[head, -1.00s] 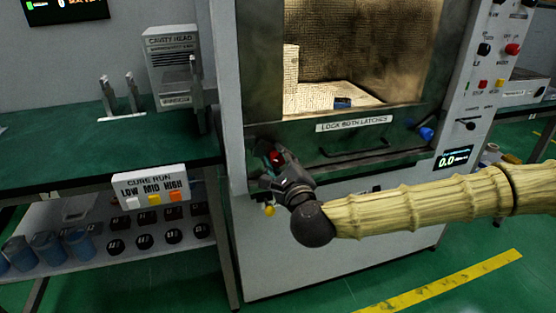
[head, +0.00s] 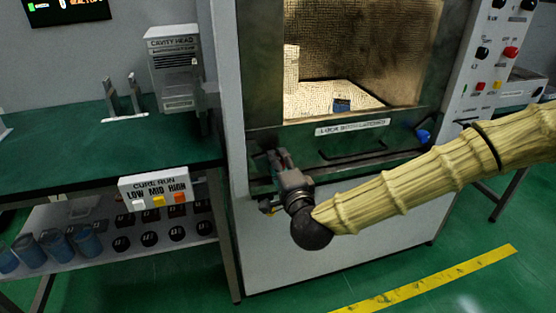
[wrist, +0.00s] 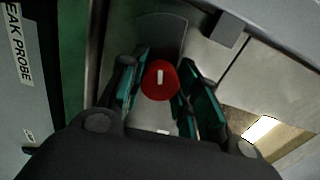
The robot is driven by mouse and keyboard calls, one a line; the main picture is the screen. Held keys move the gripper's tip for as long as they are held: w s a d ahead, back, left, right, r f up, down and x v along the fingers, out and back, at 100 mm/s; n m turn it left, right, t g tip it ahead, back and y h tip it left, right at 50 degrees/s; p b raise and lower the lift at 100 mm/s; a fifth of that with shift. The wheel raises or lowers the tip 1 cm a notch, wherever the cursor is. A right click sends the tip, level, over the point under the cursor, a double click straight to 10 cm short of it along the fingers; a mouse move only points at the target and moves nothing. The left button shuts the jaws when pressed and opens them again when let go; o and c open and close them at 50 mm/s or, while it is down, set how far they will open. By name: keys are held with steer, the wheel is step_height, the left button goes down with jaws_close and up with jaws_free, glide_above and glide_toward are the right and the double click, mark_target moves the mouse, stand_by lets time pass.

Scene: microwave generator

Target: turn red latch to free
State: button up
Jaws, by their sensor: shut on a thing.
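The red latch (wrist: 160,82) is a round knob with a short white mark, seen in the wrist view. The mark stands about upright in that picture. My gripper (head: 275,160) is at the left end of the microwave's front panel, below the chamber window. In the wrist view its two green-padded fingers stand on either side of the knob, shut on it. In the head view the knob is hidden by my gripper.
A blue knob (head: 423,136) sits at the panel's right end. A dark handle (head: 352,151) lies under the label "LOCK BOTH LATCHES" (head: 352,127). A green bench (head: 90,150) with a "CURE RUN" button box (head: 153,187) stands at left.

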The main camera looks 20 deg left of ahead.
steer(key=n, duration=0.1)
steer(key=n+p, duration=0.1)
steer(key=n, duration=0.2)
steer(key=shift+w+r, duration=0.1)
steer(key=shift+r, duration=0.15)
steer(key=shift+n+p, duration=0.5)
steer(key=shift+n, duration=1.7)
steer(key=o, duration=0.9)
steer(key=shift+o, duration=0.8)
steer(key=shift+w+a+f, duration=0.1)
steer(key=shift+f, duration=0.05)
steer(key=v, duration=1.2)
